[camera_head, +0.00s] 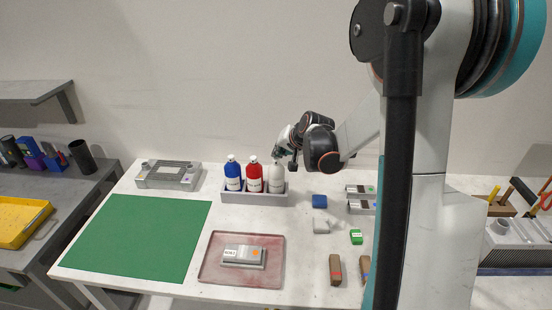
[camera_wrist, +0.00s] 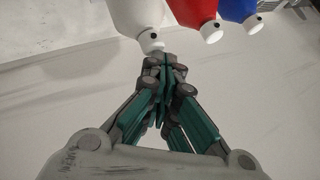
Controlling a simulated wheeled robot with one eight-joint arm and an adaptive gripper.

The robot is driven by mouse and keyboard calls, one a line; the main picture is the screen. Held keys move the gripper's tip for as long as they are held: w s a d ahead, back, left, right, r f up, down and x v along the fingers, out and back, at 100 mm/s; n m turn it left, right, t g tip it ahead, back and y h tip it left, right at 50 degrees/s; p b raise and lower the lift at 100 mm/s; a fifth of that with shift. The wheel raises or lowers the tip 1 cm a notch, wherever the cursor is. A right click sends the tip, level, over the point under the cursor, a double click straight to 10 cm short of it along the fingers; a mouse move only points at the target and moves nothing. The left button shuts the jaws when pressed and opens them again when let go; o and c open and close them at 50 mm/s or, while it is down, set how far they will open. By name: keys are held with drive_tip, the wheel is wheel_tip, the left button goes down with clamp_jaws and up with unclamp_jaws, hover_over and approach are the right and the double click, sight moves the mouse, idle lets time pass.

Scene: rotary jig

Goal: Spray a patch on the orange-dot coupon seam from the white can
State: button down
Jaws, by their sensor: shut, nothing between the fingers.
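The white can (camera_head: 275,180) stands upright at the right end of a grey rack (camera_head: 237,199), beside the red can (camera_head: 254,178) and the blue can (camera_head: 233,175). The coupon (camera_head: 243,256), with an orange dot and a label, lies on a reddish tray (camera_head: 212,270) at the table's front. My gripper (camera_head: 282,153) is at the top of the white can. In the wrist view, my gripper (camera_wrist: 163,68) is shut and empty, its tips close by the nozzle end of the white can (camera_wrist: 138,18). I cannot tell whether they touch.
A green mat (camera_head: 135,237) covers the left of the table, with a grey fixture (camera_head: 168,175) behind it. My arm hides part of the table's right side.

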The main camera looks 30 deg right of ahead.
drive_tip(key=shift+r+p, duration=1.9)
drive_tip(key=shift+r, duration=1.1)
wheel_tip(320, 180, up, 3)
drive_tip(key=p, duration=0.8)
drive_tip(key=shift+f, duration=0.15)
